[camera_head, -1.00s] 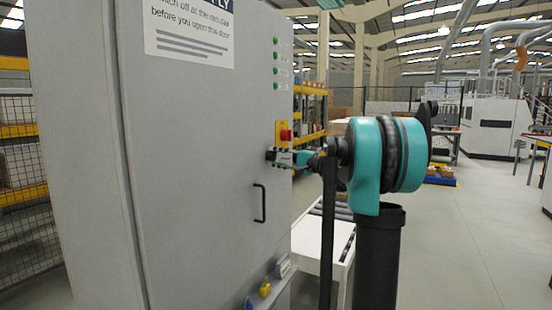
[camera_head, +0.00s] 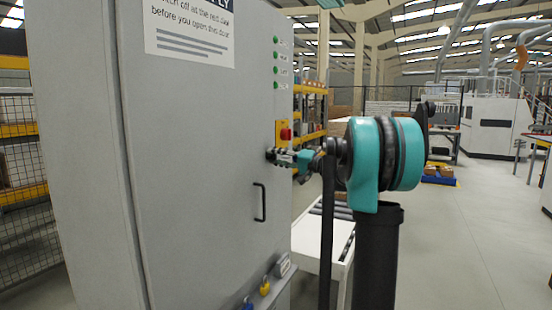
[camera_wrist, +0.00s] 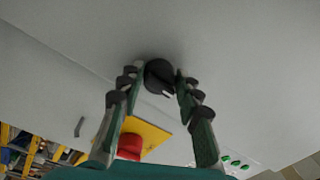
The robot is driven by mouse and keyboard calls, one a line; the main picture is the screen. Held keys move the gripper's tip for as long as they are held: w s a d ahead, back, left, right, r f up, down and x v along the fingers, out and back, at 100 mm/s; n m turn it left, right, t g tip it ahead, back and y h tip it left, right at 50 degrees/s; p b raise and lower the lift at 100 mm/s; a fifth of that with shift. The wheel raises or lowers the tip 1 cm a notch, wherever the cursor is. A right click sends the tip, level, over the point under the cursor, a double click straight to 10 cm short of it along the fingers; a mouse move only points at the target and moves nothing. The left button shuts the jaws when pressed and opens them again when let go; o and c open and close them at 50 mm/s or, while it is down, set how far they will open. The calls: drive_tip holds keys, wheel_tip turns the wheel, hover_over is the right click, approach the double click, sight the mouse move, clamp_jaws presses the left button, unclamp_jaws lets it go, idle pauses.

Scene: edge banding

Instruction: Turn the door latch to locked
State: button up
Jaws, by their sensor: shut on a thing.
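The door latch (camera_wrist: 158,76) is a round dark knob with a pale mark, on the grey cabinet door (camera_head: 200,150). My gripper (camera_wrist: 154,78) has its two fingers on either side of the latch in the wrist view, and is shut on it. The wrist view looks tilted against the door.
A red switch on a yellow plate (camera_head: 283,132) is close above my gripper; its red knob (camera_wrist: 129,146) also shows in the wrist view. A black door handle (camera_head: 260,203) is below. Green lamps (camera_head: 276,62) run up the door. Padlocks (camera_head: 265,287) hang low.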

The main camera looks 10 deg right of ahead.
drive_tip(key=shift+f, duration=0.15)
drive_tip(key=o, duration=1.1)
drive_tip(key=shift+o, duration=0.2)
drive_tip(key=v, duration=1.2)
